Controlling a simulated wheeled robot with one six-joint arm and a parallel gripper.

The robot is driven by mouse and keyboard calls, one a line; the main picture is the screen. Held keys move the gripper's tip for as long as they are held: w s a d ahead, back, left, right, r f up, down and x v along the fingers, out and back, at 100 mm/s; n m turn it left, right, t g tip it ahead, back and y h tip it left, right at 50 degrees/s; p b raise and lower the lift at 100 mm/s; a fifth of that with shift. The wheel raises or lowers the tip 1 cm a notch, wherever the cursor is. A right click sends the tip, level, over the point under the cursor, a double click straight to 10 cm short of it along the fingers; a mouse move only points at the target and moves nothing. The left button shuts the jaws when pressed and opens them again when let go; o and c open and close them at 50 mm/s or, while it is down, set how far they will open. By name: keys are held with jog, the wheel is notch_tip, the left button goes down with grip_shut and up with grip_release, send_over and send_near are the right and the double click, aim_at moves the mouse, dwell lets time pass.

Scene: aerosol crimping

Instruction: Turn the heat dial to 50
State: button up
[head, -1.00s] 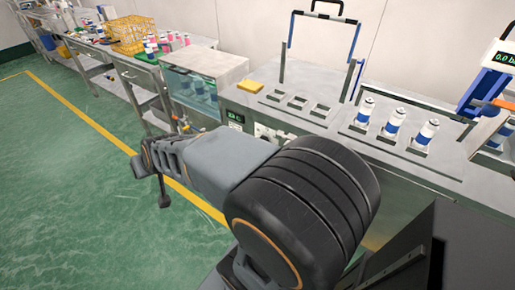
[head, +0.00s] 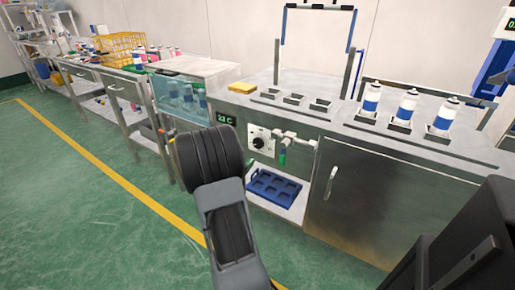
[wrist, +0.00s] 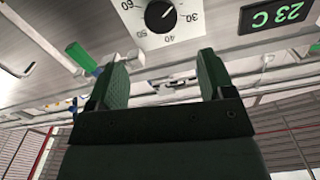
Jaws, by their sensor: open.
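The heat dial (head: 259,143) is a black round knob on a white plate on the bench front, below the green display (head: 227,119) reading 23 C. In the head view my arm hides the gripper.
A tap with a green handle (head: 283,158) sticks out right of the dial; its green part (wrist: 82,55) is left of the fingers in the wrist view. A blue crate (head: 272,187) sits on the shelf below. Bottles (head: 408,104) stand on the bench top. The floor is clear.

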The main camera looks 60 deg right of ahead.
aim_at(257, 144)
jog(key=d+b, duration=0.2)
jog(key=d, duration=0.9)
jog(key=shift+d, duration=0.3)
jog(key=shift+c, duration=0.2)
jog(key=c, duration=0.9)
